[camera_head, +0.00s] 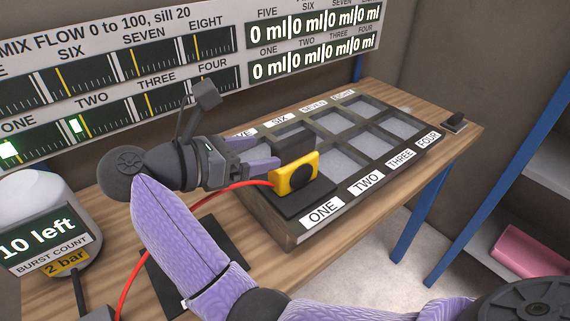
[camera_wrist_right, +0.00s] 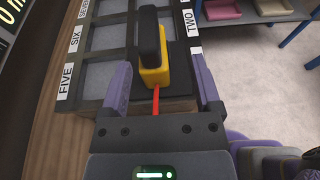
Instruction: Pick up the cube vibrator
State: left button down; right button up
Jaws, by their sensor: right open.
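The cube vibrator (camera_head: 296,174) is a yellow block with a dark round face and a black upper part. It stands on a dark pad (camera_head: 304,200) over the ONE cell of the tray, with a red hose at its side. In the right wrist view the yellow body (camera_wrist_right: 154,72) lies between the lines of my right gripper's fingers (camera_wrist_right: 160,66), with gaps on both sides. In the head view my right gripper (camera_head: 260,157) is open and empty, close to the vibrator's left side. My left gripper is not in view.
The dark-framed tray (camera_head: 325,226) has several labelled grey cells. A red hose (camera_head: 160,236) crosses the wooden bench (camera_head: 458,137). A white device (camera_head: 40,225) reading "10 left" stands front left. A display panel (camera_head: 195,47) spans the back. A small black switch (camera_head: 455,121) sits far right.

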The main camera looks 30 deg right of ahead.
aim_at(290, 145)
jog(key=shift+w+a+f+y, duration=0.25)
jog(key=shift+w+f+y, duration=0.05)
jog(key=shift+w+y, duration=0.15)
jog(key=x, duration=0.5)
jog(key=b+x, duration=0.1)
jog(key=x, duration=0.2)
jog(key=shift+w+d+r, duration=0.2)
jog(key=shift+w+d, duration=0.1)
jog(key=shift+d, duration=0.1)
grip_shut()
dwell(0.4)
